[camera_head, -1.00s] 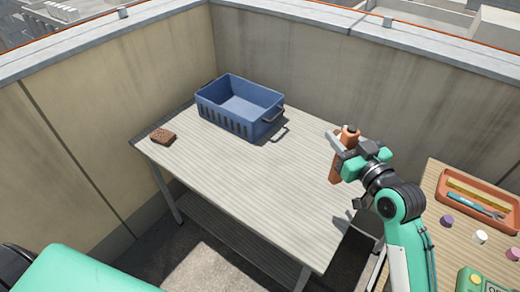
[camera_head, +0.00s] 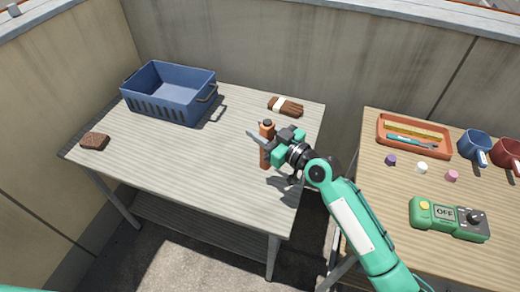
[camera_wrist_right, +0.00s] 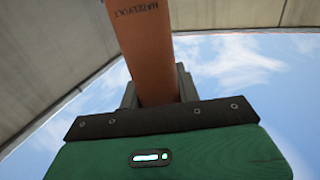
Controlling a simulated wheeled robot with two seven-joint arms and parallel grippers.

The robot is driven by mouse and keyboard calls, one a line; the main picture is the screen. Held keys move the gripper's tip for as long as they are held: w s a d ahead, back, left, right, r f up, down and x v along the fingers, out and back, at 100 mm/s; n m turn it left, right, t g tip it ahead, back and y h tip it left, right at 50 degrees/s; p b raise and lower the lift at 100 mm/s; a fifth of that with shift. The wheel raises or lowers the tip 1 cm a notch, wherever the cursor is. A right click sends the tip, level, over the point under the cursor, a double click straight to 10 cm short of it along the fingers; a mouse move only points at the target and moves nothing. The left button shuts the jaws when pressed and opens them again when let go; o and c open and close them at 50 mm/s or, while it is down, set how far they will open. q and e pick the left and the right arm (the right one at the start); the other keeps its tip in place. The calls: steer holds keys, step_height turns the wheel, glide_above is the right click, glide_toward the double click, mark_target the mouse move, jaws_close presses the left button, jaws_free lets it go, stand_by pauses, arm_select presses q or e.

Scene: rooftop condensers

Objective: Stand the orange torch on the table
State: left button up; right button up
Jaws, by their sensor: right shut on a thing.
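The orange torch (camera_head: 265,155) is in my right gripper (camera_head: 268,143), over the right part of the grey slatted table (camera_head: 190,165). It stands about upright, with its dark end up. I cannot tell whether its lower end touches the table. The gripper is shut around the torch's middle from the right. In the right wrist view the torch (camera_wrist_right: 145,45) runs up from between the jaws, with dark lettering on its side; its ends are out of that view. My left gripper is not in view.
A blue crate (camera_head: 150,107) stands at the table's back left. A brown brick-like block (camera_head: 95,141) lies at the left edge. A brown bundle with a white band (camera_head: 285,106) lies behind the torch. A wooden table (camera_head: 385,215) with a tray, mugs and a green control box stands right.

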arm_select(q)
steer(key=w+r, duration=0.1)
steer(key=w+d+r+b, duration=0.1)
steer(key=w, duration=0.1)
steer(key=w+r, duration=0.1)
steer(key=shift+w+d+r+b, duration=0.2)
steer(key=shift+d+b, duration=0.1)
arm_select(e)
step_height(320, 180, down, 7)
steer(key=shift+f, duration=0.15)
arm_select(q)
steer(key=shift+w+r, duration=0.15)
arm_select(e)
steer(key=shift+f, duration=0.1)
steer(key=o, duration=1.1)
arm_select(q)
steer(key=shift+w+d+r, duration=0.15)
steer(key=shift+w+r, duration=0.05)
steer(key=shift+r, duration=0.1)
